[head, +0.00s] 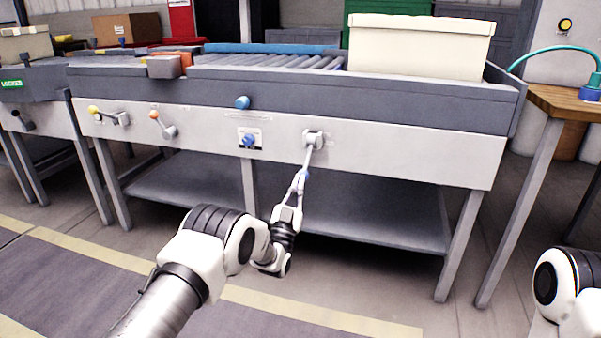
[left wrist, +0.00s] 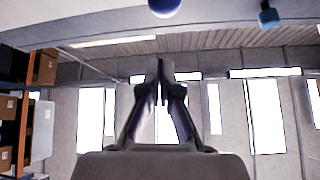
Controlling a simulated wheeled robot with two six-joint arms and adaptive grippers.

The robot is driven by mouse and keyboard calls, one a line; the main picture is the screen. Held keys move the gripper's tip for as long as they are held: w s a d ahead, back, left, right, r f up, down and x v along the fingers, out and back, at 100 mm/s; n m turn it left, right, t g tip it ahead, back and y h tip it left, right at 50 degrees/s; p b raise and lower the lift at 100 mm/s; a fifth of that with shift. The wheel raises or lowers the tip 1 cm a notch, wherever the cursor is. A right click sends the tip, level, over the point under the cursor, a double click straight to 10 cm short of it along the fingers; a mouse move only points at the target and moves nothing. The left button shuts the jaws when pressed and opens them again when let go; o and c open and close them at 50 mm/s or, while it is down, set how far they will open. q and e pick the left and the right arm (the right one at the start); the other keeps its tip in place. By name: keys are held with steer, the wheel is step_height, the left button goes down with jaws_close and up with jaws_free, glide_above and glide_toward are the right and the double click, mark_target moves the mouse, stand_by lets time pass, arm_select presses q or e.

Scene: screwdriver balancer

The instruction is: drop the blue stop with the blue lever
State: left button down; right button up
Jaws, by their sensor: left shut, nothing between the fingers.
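In the left wrist view the fingers of my left gripper (left wrist: 165,75) are together and empty. A blue ball (left wrist: 165,6) shows above them at the top edge, apart from the fingertips. A blue bar (head: 265,48) lies along the back of the rollers; I cannot tell if it is the blue stop. My right gripper is out of view.
A cream box (head: 420,45) stands on the conveyor at the right. The panel also carries a blue knob (head: 249,140), an orange-tipped lever (head: 162,124) and a yellow-tipped lever (head: 105,115). Another blue knob (head: 242,102) sits above. The floor in front is clear.

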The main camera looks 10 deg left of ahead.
arm_select(q)
steer(key=s+f+p, duration=0.1)
steer(key=s+f, duration=0.2)
steer(key=f, duration=0.2)
steer(key=shift+a+f, duration=0.25)
steer(key=shift+f, duration=0.05)
steer(key=shift+s, duration=0.1)
steer(key=s+a+f+n+g+y+p, duration=0.1)
steer(key=s+a+f+g, duration=0.1)
steer(key=s+f+g, duration=0.6)
steer(key=s+a+f+n+g+y, duration=0.1)
steer(key=s+a+f+g+y, duration=0.3)
steer(key=s+f, duration=0.75)
steer(key=s+f+n+g+h, duration=0.15)
steer(key=s+g, duration=0.25)
steer(key=s, duration=0.6)
steer(key=s+d+f+g, duration=0.15)
steer(key=s+g, duration=0.35)
steer(key=s, duration=0.5)
steer(key=s+f+g+h, duration=0.1)
steer(key=s+f+g, duration=0.25)
steer(key=s, duration=0.75)
step_height(320, 180, up, 39)
steer(key=p, duration=3.8)
steer(key=shift+f+g, duration=0.15)
steer(key=shift+g, duration=0.2)
